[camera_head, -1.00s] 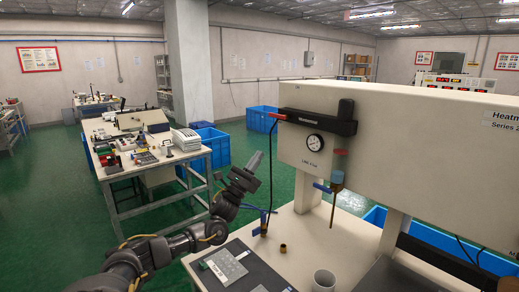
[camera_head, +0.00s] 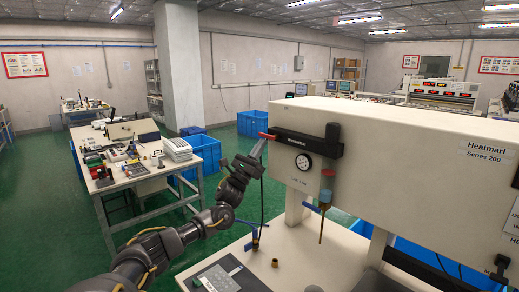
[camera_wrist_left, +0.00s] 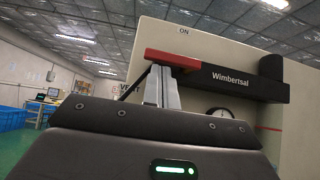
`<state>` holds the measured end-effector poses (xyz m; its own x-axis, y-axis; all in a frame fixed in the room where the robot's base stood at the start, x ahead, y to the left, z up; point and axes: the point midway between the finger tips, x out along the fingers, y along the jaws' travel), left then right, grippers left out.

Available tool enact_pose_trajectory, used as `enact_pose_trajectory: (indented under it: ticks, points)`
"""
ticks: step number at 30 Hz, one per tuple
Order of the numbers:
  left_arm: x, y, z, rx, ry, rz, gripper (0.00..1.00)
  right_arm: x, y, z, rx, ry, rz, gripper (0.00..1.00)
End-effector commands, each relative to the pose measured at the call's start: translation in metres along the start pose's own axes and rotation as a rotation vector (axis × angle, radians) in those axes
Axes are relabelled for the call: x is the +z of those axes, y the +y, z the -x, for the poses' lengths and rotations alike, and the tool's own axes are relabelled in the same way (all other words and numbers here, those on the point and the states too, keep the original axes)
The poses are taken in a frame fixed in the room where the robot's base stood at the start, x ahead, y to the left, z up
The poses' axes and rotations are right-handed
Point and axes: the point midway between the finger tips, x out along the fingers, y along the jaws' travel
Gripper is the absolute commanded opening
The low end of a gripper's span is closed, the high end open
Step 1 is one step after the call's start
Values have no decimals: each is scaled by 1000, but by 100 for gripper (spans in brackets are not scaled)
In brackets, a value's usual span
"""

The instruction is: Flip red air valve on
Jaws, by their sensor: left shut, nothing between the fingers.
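The red air valve lever (camera_head: 267,136) sticks out to the left from the black valve body (camera_head: 305,142) on the cream Heatmarl machine (camera_head: 400,160). In the left wrist view the red lever (camera_wrist_left: 172,58) lies across the top of my fingers, and the black body (camera_wrist_left: 232,80) reads "Wimbertsal". An "ON" mark (camera_wrist_left: 183,31) shows on the panel above the lever. My left gripper (camera_head: 258,150) is shut and empty, its tips just under the lever; it also shows in the left wrist view (camera_wrist_left: 162,80). I cannot tell whether they touch. My right gripper is out of view.
A pressure gauge (camera_head: 303,162) sits under the valve body. A blue-handled fitting (camera_head: 254,238) and a brass piece (camera_head: 275,262) stand on the bench below. A dark cable hangs near my left wrist.

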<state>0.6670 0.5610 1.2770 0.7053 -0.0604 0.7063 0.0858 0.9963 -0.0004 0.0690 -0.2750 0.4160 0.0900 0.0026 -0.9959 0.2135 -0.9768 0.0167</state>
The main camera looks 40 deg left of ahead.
Motion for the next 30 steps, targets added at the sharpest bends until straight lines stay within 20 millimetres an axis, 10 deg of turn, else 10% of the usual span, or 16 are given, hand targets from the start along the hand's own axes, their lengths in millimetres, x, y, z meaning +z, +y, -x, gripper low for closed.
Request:
enact_pose_trajectory:
  ticks: [30]
  points:
    - [5, 8, -4, -125, -3, -130, 0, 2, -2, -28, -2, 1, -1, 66]
